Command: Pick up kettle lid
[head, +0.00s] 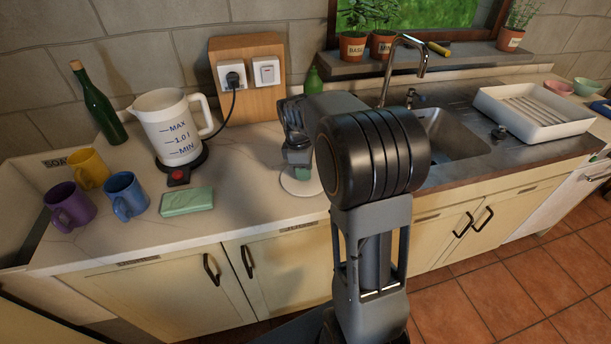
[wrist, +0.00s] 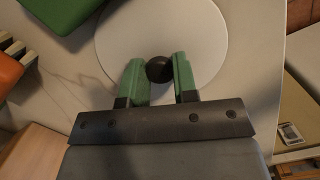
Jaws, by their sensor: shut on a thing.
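The kettle lid is a flat white disc with a dark round knob. In the head view the lid (head: 300,184) is at the counter, under my gripper (head: 301,172), and partly hidden by it. In the wrist view the lid (wrist: 205,45) shows with its knob (wrist: 159,69) between the green fingertips of my gripper (wrist: 160,72). My gripper is shut on the knob. I cannot tell whether the lid touches the counter. The white kettle (head: 172,128), open at the top, stands on its dark base at the left.
A green block (head: 187,202), a purple mug (head: 69,206), a blue mug (head: 126,195) and a yellow mug (head: 88,168) are on the left counter. A green bottle (head: 101,112) stands behind. The sink (head: 455,140) and a white tray (head: 530,112) are at right.

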